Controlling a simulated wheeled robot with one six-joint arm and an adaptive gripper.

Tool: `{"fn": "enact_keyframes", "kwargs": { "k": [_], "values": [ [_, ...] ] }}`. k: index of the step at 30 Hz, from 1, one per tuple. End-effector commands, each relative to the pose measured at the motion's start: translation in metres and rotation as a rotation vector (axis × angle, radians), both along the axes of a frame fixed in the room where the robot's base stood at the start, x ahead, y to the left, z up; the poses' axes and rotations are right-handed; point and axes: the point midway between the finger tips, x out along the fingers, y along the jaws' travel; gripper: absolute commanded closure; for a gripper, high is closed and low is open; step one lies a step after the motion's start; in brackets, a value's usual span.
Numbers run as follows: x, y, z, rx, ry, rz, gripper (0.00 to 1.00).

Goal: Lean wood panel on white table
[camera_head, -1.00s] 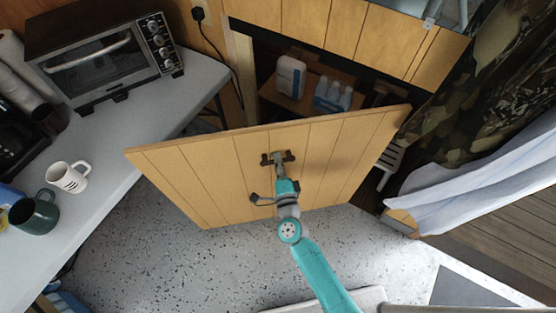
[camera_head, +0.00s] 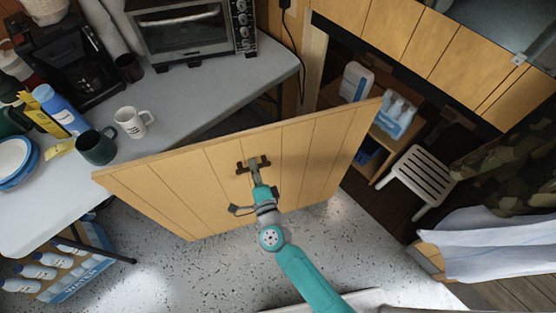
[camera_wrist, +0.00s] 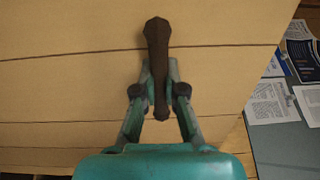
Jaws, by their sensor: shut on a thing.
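The wood panel (camera_head: 225,160) is a wide plank-faced board with a dark handle (camera_head: 254,165) on its face. My gripper (camera_head: 256,178) is shut on that handle and holds the panel tilted, clear of the cabinet opening. In the wrist view my gripper (camera_wrist: 160,95) has both fingers around the dark handle (camera_wrist: 157,45), with the panel (camera_wrist: 70,75) filling most of the picture. The white table (camera_head: 215,100) is at the upper left. The panel's left part overlaps the table's front edge in the head view; I cannot tell whether they touch.
On the table stand a toaster oven (camera_head: 190,35), a white mug (camera_head: 134,122), a dark green mug (camera_head: 97,146) and a coffee maker (camera_head: 75,65). Bottled water packs (camera_head: 65,265) sit below it. A white stool (camera_head: 420,175) and open cabinet are at the right. Speckled floor (camera_head: 180,270) is clear.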

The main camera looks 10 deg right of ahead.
Motion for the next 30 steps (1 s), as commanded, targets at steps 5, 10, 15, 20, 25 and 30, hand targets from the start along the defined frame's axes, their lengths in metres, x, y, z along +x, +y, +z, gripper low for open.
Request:
{"fn": "enact_keyframes", "kwargs": {
  "k": [5, 10, 15, 20, 25, 30],
  "values": [
    [-0.015, 0.058, 0.007, 0.003, -0.008, 0.092, 1.0],
    [-0.035, 0.111, 0.01, 0.003, -0.007, 0.179, 1.0],
    [-0.061, 0.161, 0.013, 0.004, -0.006, 0.264, 1.0],
    [-0.087, 0.201, 0.015, 0.003, -0.005, 0.335, 1.0],
    [-0.108, 0.229, 0.017, 0.002, -0.003, 0.387, 1.0],
    [-0.118, 0.242, 0.017, 0.001, -0.001, 0.41, 1.0]
  ]
}}
